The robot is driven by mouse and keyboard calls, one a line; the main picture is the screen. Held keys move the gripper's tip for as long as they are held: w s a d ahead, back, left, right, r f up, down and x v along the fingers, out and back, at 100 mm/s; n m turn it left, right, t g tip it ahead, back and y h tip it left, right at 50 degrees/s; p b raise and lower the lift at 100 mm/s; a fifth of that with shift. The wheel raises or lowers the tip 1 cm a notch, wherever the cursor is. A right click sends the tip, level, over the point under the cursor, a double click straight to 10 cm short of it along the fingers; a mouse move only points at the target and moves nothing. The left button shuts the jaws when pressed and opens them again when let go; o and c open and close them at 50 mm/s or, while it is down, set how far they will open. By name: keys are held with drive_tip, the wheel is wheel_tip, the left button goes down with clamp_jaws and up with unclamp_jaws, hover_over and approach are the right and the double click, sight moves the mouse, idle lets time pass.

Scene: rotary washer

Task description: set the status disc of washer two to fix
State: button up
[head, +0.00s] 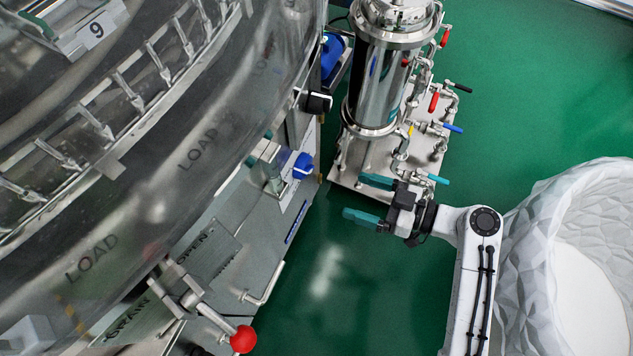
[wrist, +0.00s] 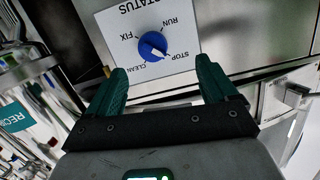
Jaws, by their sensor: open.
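In the wrist view, the status disc (wrist: 153,46) is a round blue knob on a white plate (wrist: 124,22) marked STATUS. RUN, FIX, CLEAN and STOP are printed around it.
A steel filter vessel (head: 385,75) with pipes and coloured valve handles stands on a base plate just behind my gripper. A red-ball lever (head: 243,339) and a bent handle (head: 265,285) stick out from the washer. The green floor (head: 340,290) in front is clear.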

sight(312, 169)
drive_tip(key=shift+n+t+y, duration=0.5)
drive_tip(key=shift+y, duration=0.4)
drive_tip(key=b+x, duration=0.1)
drive_tip(key=x, duration=0.3)
drive_tip(key=w+b+x, duration=0.1)
drive_tip(key=b+x, duration=0.1)
drive_tip(key=x, duration=0.2)
drive_tip(key=b+x, duration=0.1)
drive_tip(key=x, duration=0.3)
drive_tip(key=shift+w+d+f, duration=0.15)
drive_tip(key=shift+w+f, duration=0.1)
drive_tip(key=shift+w, duration=0.15)
drive_tip(key=c, duration=1)
